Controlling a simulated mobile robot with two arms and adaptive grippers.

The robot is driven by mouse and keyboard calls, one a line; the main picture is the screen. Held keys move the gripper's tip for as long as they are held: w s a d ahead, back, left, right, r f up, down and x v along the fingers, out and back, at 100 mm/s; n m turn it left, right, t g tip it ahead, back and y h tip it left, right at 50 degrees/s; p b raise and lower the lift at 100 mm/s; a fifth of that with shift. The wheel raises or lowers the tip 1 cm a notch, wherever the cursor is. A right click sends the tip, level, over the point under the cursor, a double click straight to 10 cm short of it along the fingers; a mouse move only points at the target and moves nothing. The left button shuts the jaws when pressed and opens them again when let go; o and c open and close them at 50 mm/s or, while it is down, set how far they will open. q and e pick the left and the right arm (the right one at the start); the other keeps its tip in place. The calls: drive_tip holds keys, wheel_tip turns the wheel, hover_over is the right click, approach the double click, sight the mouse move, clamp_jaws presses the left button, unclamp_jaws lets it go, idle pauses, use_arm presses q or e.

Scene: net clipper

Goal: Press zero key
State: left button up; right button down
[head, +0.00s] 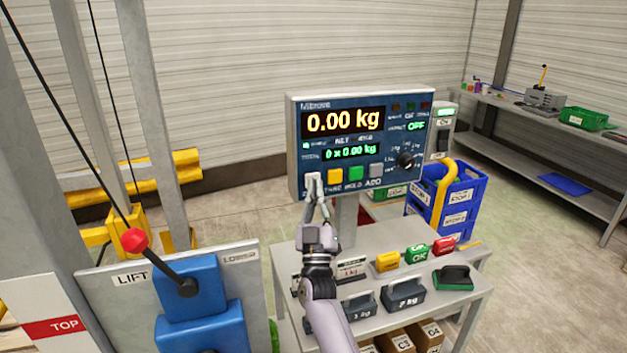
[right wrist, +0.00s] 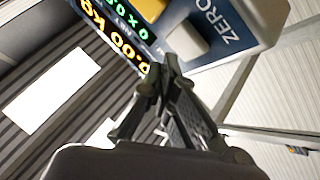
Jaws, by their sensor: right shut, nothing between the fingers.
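The scale display unit (head: 395,107) faces me at the centre in the head view, reading 0.00 kg. The zero key is a pale key (head: 313,179) at the left end of the unit's key row; its label is mostly hidden there. In the right wrist view, the pale zero key (right wrist: 187,40) sits beside a ZERO label. My right gripper (head: 317,203) is shut and empty, its fingertips at the lower edge of the zero key. In the right wrist view its fingertips (right wrist: 163,75) are close to the key; I cannot tell whether they touch. My left gripper is not in view.
Yellow, green and grey keys (head: 355,173) lie right of the zero key. A metal table (head: 465,300) below holds dark weights (head: 403,298) and coloured blocks. A blue crate (head: 462,205) stands behind it. A LIFT panel with a lever (head: 160,262) is at lower left.

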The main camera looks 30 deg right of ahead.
drive_tip(key=s+p, duration=0.1)
drive_tip(key=s, duration=0.1)
drive_tip(key=s+a+p, duration=0.1)
drive_tip(key=s+p, duration=0.1)
drive_tip(key=shift+s, duration=0.4)
drive_tip(key=shift+a, duration=0.1)
idle(0.7)
